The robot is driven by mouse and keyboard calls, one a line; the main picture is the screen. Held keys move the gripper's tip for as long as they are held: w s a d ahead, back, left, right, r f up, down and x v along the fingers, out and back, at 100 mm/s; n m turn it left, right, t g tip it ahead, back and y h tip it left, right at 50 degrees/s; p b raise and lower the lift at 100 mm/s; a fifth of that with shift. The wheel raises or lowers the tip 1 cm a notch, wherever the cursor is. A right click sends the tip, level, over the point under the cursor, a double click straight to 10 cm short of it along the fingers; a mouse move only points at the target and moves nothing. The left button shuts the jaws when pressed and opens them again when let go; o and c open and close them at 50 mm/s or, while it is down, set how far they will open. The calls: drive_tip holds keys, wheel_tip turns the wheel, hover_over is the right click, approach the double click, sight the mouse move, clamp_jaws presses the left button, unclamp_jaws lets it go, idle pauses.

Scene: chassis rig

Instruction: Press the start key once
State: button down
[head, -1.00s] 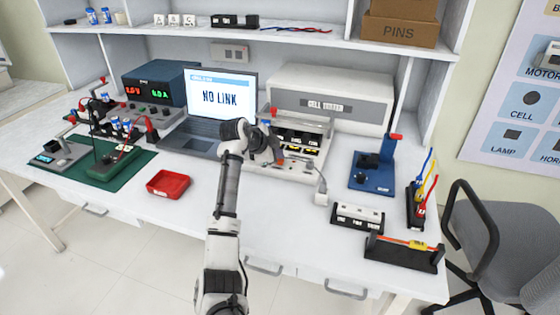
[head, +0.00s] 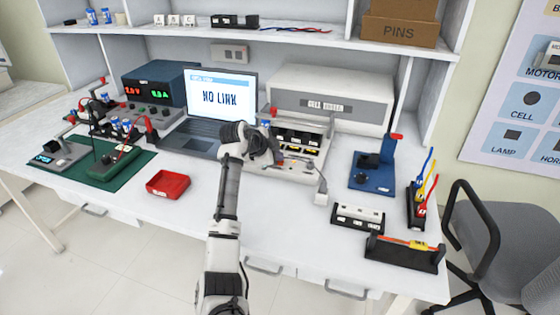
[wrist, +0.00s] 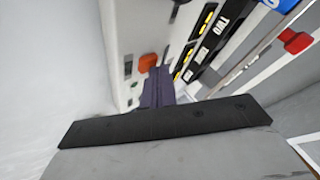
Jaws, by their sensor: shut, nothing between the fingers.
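The cell tester (head: 330,100) is a pale box at the back of the bench, with a low front deck (head: 292,172) that holds black cell slots. In the wrist view its deck shows an orange key (wrist: 147,62) and small dark green marks beside it. No label reading start is legible, so I cannot tell for sure which key is the start key. My gripper (head: 277,158) is over the left part of the deck. In the wrist view its fingers (wrist: 158,88) are shut and empty, with tips close beside the orange key; contact cannot be made out.
A laptop (head: 218,100) reading NO LINK stands left of the tester. A red tray (head: 168,184) lies in front of it. A blue press-like fixture (head: 374,172) and a white block in a black holder (head: 357,217) stand to the right. The bench front centre is clear.

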idle(0.3)
drive_tip(key=shift+r+p, duration=0.6)
drive_tip(key=shift+r, duration=0.25)
drive_tip(key=shift+r, duration=0.1)
drive_tip(key=shift+r+p, duration=1.6)
drive_tip(key=shift+r, duration=0.8)
